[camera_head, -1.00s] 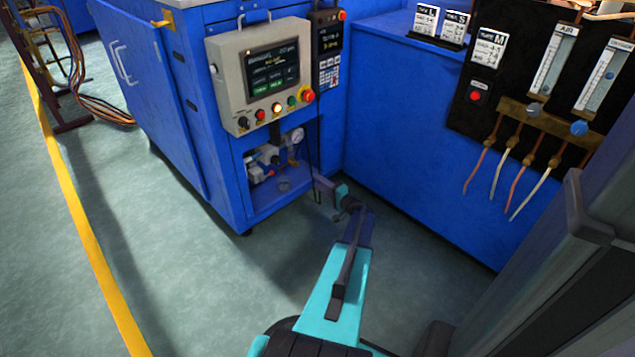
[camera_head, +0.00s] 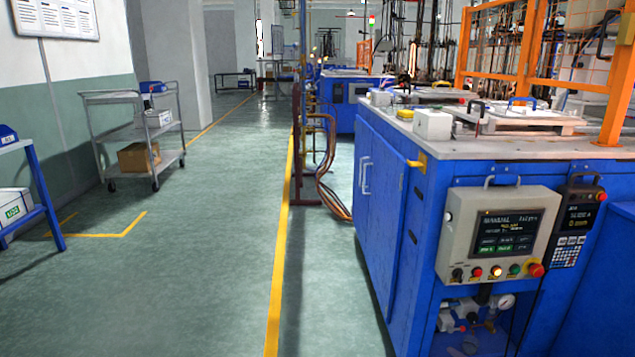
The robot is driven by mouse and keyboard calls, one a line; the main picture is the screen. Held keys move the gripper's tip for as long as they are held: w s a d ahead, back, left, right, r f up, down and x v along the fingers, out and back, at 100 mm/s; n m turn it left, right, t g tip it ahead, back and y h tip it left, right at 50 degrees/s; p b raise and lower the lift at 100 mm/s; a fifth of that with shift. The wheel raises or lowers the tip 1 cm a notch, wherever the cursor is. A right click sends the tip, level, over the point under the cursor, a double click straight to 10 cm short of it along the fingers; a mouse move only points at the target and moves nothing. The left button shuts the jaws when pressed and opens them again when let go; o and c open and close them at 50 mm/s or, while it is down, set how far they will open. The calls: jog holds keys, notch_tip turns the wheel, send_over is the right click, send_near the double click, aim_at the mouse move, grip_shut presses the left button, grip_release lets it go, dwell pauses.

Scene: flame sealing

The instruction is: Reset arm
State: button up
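My arm and my gripper do not show in the head view now, so whether it is open or shut is hidden. The blue machine cabinet (camera_head: 385,215) stands at the right. A grey control box (camera_head: 495,235) with a lit screen, several coloured buttons and a red emergency stop (camera_head: 535,270) is on its front. A black keypad unit (camera_head: 575,220) hangs to the right of the box. A pressure gauge (camera_head: 506,301) and fittings sit in an opening below.
Clear green floor (camera_head: 200,270) runs along the left, bounded by a yellow line (camera_head: 282,240). A grey cart (camera_head: 140,135) and a blue rack (camera_head: 38,195) stand at the left. Hoses (camera_head: 328,180) hang beside the line. An orange frame (camera_head: 530,50) rises behind the cabinet.

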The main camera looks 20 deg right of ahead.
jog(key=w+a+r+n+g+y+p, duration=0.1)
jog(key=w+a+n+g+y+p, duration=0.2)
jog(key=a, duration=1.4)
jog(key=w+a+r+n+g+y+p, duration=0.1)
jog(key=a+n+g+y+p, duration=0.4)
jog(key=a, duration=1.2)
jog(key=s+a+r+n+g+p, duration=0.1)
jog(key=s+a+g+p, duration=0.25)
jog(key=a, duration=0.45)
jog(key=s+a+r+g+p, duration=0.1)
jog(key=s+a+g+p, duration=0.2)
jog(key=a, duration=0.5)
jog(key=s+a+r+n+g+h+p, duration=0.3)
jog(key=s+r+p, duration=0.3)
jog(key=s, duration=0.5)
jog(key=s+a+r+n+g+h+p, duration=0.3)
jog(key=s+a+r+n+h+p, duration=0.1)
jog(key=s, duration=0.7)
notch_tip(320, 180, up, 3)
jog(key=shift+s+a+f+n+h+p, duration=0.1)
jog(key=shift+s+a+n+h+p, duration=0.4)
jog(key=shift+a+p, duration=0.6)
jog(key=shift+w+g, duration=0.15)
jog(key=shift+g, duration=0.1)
